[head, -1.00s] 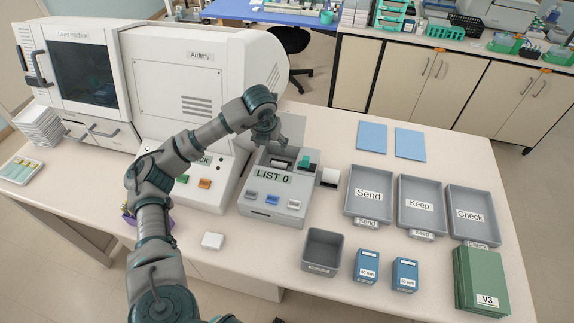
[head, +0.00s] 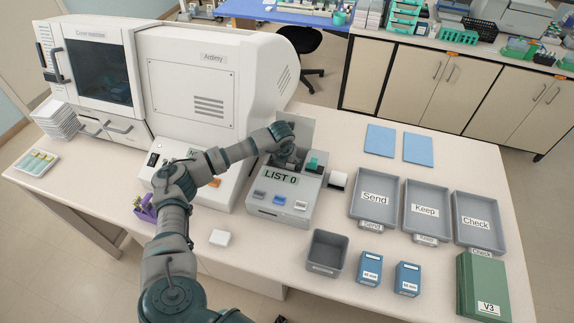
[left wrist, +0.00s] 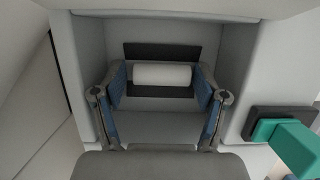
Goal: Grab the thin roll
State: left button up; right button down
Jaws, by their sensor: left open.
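A thin white roll (left wrist: 162,75) lies crosswise in the open bay of the grey LIST 0 printer (head: 283,207), seen in the left wrist view. My left gripper (left wrist: 161,90) is open, with blue-padded fingers on either side of the roll's ends. The roll is between the fingertips, and I cannot tell whether they touch it. In the head view my left gripper (head: 289,160) reaches down into the bay and hides the roll. A wider white roll (head: 337,181) stands on the table right of the printer. My right gripper is not in view.
A green lever (head: 314,163) stands at the bay's right side, close to the gripper. The raised lid (head: 299,130) is behind it. The white Ardimy machine (head: 210,75) stands left. Grey trays (head: 375,199), an empty grey bin (head: 327,253) and blue boxes (head: 370,268) are right.

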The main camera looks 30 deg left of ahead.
pick_arm(q)
jog(key=shift+d, duration=0.1)
jog(key=c, duration=0.5)
